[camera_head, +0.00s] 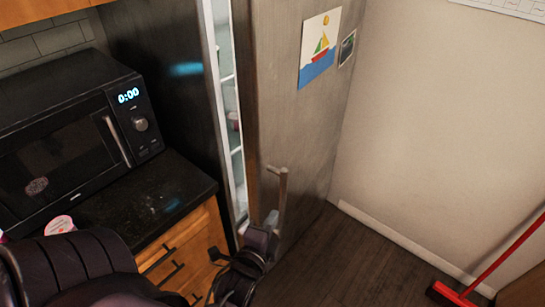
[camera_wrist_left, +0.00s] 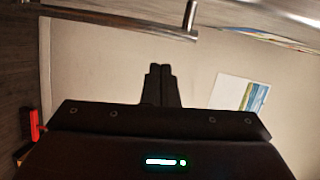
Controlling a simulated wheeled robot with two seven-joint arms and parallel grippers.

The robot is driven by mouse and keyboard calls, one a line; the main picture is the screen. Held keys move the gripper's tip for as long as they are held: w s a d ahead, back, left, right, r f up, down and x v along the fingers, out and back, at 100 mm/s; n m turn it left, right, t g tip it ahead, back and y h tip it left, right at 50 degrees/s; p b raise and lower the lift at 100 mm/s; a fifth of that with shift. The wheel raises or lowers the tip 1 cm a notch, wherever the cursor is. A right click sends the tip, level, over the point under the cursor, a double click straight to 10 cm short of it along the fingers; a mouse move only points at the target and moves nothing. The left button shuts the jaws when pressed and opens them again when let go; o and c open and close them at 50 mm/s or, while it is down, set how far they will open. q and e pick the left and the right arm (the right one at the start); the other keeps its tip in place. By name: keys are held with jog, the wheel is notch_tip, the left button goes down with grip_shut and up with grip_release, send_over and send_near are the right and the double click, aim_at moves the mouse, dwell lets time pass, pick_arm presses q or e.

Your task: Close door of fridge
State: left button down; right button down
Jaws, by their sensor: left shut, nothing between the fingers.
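The fridge door (camera_head: 285,120) is grey metal and stands partly open. A narrow gap at its left shows the lit white shelves (camera_head: 232,125) inside. The door's bar handle (camera_head: 281,190) is on its front, low in the head view. It also crosses the top of the left wrist view (camera_wrist_left: 120,27). My left gripper (camera_head: 272,220) is at the lower end of the handle in the head view. Its fingers are together and empty in the left wrist view (camera_wrist_left: 160,84). Whether it touches the door or handle I cannot tell. My right gripper is not in view.
A black microwave (camera_head: 65,135) stands on the dark counter (camera_head: 165,195) left of the fridge. Drawers (camera_head: 185,250) are below it. A red broom (camera_head: 455,295) is on the floor at the lower right. The wooden floor (camera_head: 335,265) right of my gripper is clear.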

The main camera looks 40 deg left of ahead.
aim_at(267, 159)
pick_arm(q)
notch_tip(267, 159, up, 9)
jog(key=t+y, duration=0.1)
jog(key=w+a+p, duration=0.1)
jog(key=w+a, duration=0.1)
jog(key=w, duration=0.1)
jog(key=w+a+p, duration=0.2)
jog(key=w+a, duration=0.1)
jog(key=w+a+p, duration=0.2)
jog(key=w, duration=0.1)
jog(key=shift+a+r, duration=0.2)
jog(key=shift+a, duration=0.2)
